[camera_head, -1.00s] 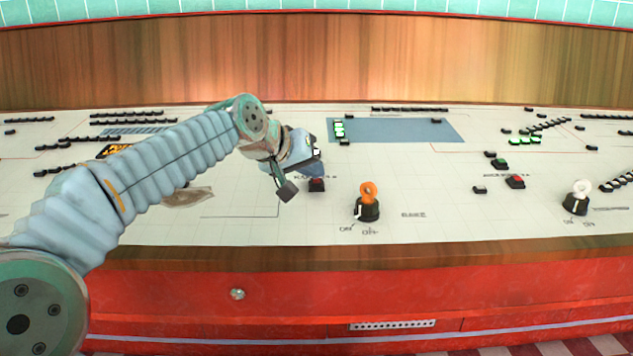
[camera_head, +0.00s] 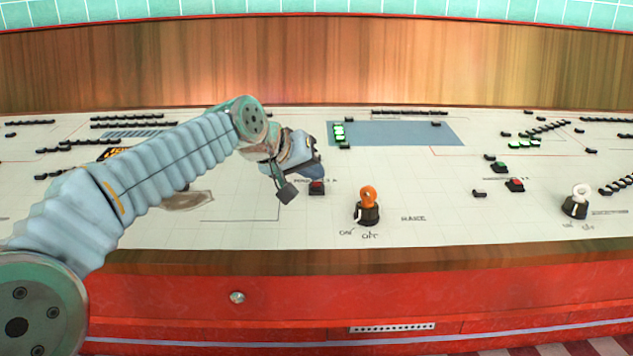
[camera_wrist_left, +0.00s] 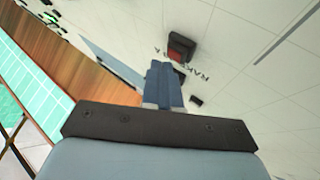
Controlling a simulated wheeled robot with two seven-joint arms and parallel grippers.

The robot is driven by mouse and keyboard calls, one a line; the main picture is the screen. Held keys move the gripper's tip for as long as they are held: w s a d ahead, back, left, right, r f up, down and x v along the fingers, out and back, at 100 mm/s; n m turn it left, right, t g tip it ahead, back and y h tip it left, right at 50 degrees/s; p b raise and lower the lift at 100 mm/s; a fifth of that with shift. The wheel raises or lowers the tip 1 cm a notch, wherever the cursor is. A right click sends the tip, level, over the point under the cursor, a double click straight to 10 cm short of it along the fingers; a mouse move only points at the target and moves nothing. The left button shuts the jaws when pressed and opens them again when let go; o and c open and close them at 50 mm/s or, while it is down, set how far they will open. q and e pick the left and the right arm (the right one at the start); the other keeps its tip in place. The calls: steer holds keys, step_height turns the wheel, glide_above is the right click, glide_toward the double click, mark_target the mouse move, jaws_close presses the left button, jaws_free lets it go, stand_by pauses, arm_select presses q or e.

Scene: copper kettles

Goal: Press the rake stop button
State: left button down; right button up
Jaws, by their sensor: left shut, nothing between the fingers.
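A red button in a black housing (camera_head: 316,187) sits on the white panel just right of my left gripper. In the left wrist view the red button (camera_wrist_left: 180,47) lies just beyond the fingertips, with lettering that seems to start "RAK" beside it. My left gripper (camera_head: 316,171) is shut and empty, pointing at the panel close behind the button. Its blue fingers (camera_wrist_left: 165,67) lie together in the wrist view. They look apart from the button, but I cannot tell their height above the panel. My right gripper is not in view.
An orange-topped switch (camera_head: 368,204) stands right of the button, and a white-topped switch (camera_head: 577,200) stands farther right. Another red button (camera_head: 515,185) sits near a green one (camera_head: 500,166). A wooden back wall (camera_head: 450,65) rises behind the panel.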

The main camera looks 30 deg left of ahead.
arm_select(q)
steer(key=shift+r, duration=0.3)
steer(key=r+p, duration=0.2)
steer(key=r, duration=0.1)
steer(key=s+r+p, duration=0.1)
steer(key=r+p, duration=0.1)
steer(key=shift+d, duration=0.3)
steer(key=shift+f, duration=0.1)
stand_by(0.3)
stand_by(1.0)
